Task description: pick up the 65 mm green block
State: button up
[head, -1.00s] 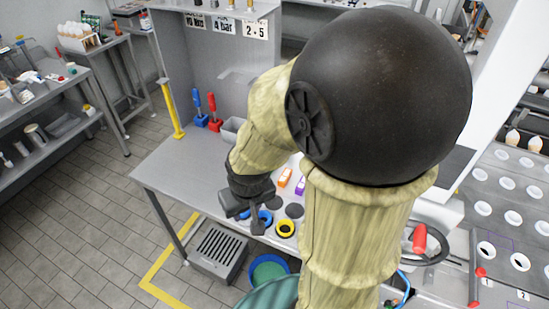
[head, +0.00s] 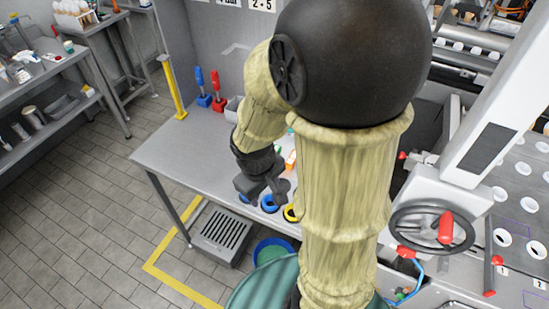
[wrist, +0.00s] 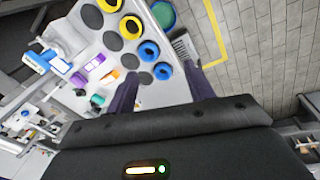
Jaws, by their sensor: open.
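A small green block (wrist: 98,100) lies on the table in the wrist view, just left of my left finger. In the head view a sliver of green (head: 279,150) shows beside my wrist, mostly hidden by my arm. My gripper (wrist: 161,72) is open and empty, its two dark fingers apart. In the wrist view the fingers point toward the blue rings, not at the green block. In the head view my gripper (head: 264,188) hangs above the front of the table.
Blue and red tools (head: 217,88) stand at the back of the table.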

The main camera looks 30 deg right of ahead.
jog(key=w+d+f+n+h+b, duration=0.2)
jog(key=f+n+b, duration=0.1)
jog(key=f+n, duration=0.1)
jog(key=w+d+f+n+h+b, duration=0.2)
jog(key=f+n+b, duration=0.1)
jog(key=f+n, duration=0.1)
jog(key=w+d+f+n+h+b, duration=0.2)
jog(key=f+n+h+b, duration=0.1)
jog(key=f+n+b, duration=0.1)
jog(key=shift+w+d+f+t, duration=0.1)
jog(key=shift+w+f+t, duration=0.2)
jog(key=w+n+b, duration=0.1)
jog(key=w+f+n+t+h+b, duration=0.1)
jog(key=w, duration=0.1)
jog(key=w+f+n+t+b, duration=0.1)
jog(key=n, duration=0.1)
jog(key=shift+w+h, duration=0.25)
jog(key=shift+h, duration=0.15)
jog(key=w+n+t+b, duration=0.1)
jog(key=w+a+n+t+b, duration=0.1)
jog(key=w+n, duration=0.1)
jog(key=w+a+f+n+t, duration=0.1)
jog(key=w+n, duration=0.1)
jog(key=shift+w+a+f+t+h+b, duration=0.1)
jog(key=shift+w+t+h+b, duration=0.2)
jog(key=shift+t+b, duration=0.1)
jog(key=shift+w+a+n+t, duration=0.15)
jog(key=shift+w+n+t, duration=0.15)
jog(key=shift+n, duration=0.1)
jog(key=shift+s, duration=0.1)
